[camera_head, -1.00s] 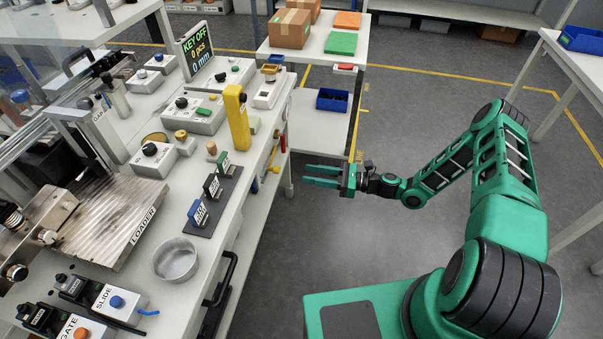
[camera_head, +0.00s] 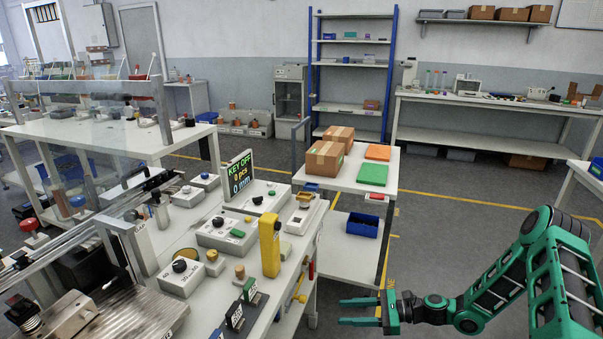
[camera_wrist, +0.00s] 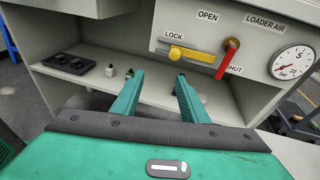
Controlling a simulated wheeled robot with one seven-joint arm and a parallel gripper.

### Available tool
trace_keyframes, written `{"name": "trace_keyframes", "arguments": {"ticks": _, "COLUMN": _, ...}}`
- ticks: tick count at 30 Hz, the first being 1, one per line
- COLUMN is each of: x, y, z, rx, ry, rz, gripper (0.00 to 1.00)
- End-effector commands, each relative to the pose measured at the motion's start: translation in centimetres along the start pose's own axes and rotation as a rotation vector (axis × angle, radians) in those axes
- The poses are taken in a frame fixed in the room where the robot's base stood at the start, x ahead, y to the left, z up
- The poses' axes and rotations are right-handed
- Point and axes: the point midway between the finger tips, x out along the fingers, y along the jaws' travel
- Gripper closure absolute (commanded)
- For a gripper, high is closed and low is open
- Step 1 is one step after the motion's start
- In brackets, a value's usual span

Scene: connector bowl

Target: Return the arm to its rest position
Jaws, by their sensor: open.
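My gripper (camera_head: 362,311) is green, open and empty. In the head view it hangs over the floor aisle to the right of the workbench, its fingers pointing left toward the bench side. The wrist view also shows my gripper (camera_wrist: 158,92), with its two fingers apart and nothing between them. Past the fingers is a cabinet front with a yellow lock handle (camera_wrist: 190,54) and a red lever (camera_wrist: 227,60). The fingers look clear of the cabinet, but the exact gap cannot be told.
The workbench (camera_head: 205,280) carries the key-off display (camera_head: 240,176) and a yellow post (camera_head: 269,246). A white cart (camera_head: 340,180) holds cardboard boxes (camera_head: 325,158) and a blue bin (camera_head: 363,225). A pressure gauge (camera_wrist: 292,63) is beside the lever. Grey floor (camera_head: 440,235) is open behind the arm.

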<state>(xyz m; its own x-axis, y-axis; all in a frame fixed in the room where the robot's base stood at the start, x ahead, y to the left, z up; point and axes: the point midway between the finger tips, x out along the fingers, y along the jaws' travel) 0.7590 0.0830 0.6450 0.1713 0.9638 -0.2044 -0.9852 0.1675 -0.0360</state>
Motion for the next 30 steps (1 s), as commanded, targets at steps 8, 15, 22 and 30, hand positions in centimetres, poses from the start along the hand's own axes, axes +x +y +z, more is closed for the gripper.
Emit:
{"name": "trace_keyframes", "arguments": {"ticks": 8, "x": -4.5, "y": 1.8, "z": 1.6, "rx": -0.249, "ry": 0.255, "rz": 0.178, "gripper": 0.60}}
{"name": "trace_keyframes", "arguments": {"ticks": 15, "x": -9.5, "y": 3.2, "z": 3.7, "rx": -0.429, "ry": 0.454, "rz": 0.324, "gripper": 0.60}}
{"name": "trace_keyframes", "arguments": {"ticks": 22, "x": -14.9, "y": 4.7, "z": 6.6, "rx": -0.571, "ry": 0.629, "rz": 0.453, "gripper": 0.60}}
{"name": "trace_keyframes", "arguments": {"ticks": 30, "x": -21.2, "y": 7.2, "z": 11.2, "rx": -0.702, "ry": 0.808, "rz": 0.587, "gripper": 0.60}}
